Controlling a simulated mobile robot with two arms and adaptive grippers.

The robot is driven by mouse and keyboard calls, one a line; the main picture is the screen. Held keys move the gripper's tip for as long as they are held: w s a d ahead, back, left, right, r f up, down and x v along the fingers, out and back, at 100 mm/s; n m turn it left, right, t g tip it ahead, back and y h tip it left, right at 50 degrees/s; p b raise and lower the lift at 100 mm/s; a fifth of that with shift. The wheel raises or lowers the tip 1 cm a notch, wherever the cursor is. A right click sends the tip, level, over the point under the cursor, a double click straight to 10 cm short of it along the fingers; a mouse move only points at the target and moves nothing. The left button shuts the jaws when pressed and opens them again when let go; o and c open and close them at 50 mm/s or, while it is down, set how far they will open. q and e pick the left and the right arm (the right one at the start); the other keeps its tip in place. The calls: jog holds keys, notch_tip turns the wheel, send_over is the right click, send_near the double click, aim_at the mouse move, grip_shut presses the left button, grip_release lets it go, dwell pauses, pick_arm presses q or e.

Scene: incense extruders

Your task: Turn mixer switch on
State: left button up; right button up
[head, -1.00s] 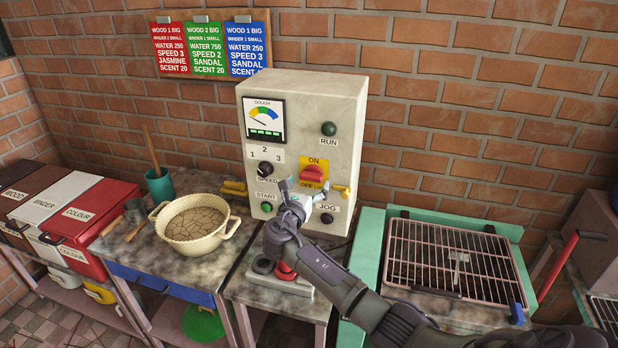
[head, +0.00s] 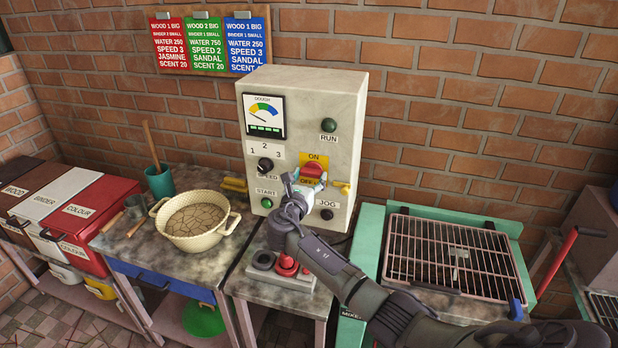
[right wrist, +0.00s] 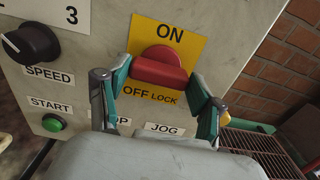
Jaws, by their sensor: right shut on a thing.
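The mixer switch is a red knob (right wrist: 160,68) on a yellow plate marked ON above and OFF LOCK below. It is on the front of the grey control box (head: 345,105), and the knob also shows in the head view (head: 314,170). My right gripper (right wrist: 165,80) has its fingers on either side of the red knob and is shut on it. In the head view the right gripper (head: 300,182) reaches up to the panel and hides part of the area below the switch. My left gripper is not in view.
The panel also has a black speed knob (head: 265,165), a green start button (head: 267,203), a run lamp (head: 328,125) and a jog button (head: 326,214). A cream bowl (head: 230,228) stands to the left. A grill rack (head: 420,285) is to the right.

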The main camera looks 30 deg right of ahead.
jog(key=m+b, duration=0.3)
jog(key=m, duration=0.1)
jog(key=shift+f, duration=0.2)
jog(key=m+b, duration=0.4)
jog(key=m, duration=0.1)
jog(key=shift+b, duration=0.3)
jog(key=m+b, duration=0.4)
jog(key=m, duration=0.1)
jog(key=shift+m+b, duration=0.35)
jog(key=shift+m, duration=0.05)
jog(key=shift+r+m+b, duration=0.1)
jog(key=shift+m+b, duration=1.2)
jog(key=shift+m, duration=0.3)
jog(key=o, duration=1.1)
jog(key=shift+d, duration=0.1)
jog(key=shift+o, duration=0.2)
